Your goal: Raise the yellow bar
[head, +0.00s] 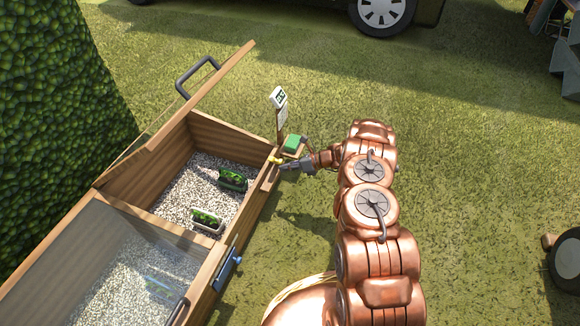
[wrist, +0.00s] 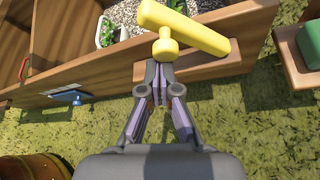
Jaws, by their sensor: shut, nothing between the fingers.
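The yellow bar (wrist: 190,30) is a thick cylinder with a round knob on its near side, at the wooden frame's outer edge in the wrist view. In the head view only a small bit of yellow bar (head: 275,160) shows just beyond the fingertips. My gripper (wrist: 163,72) is shut and empty, its fingertips together at or just below the knob. I cannot tell whether they touch it. In the head view my gripper (head: 284,167) reaches left from the copper arm to the box's right side.
A wooden gravel box (head: 225,133) with a raised lid (head: 180,110) holds two small planters (head: 232,179). A blue latch (head: 228,268) is on its near side. A green block (head: 292,143) and a sign (head: 279,98) stand behind my gripper.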

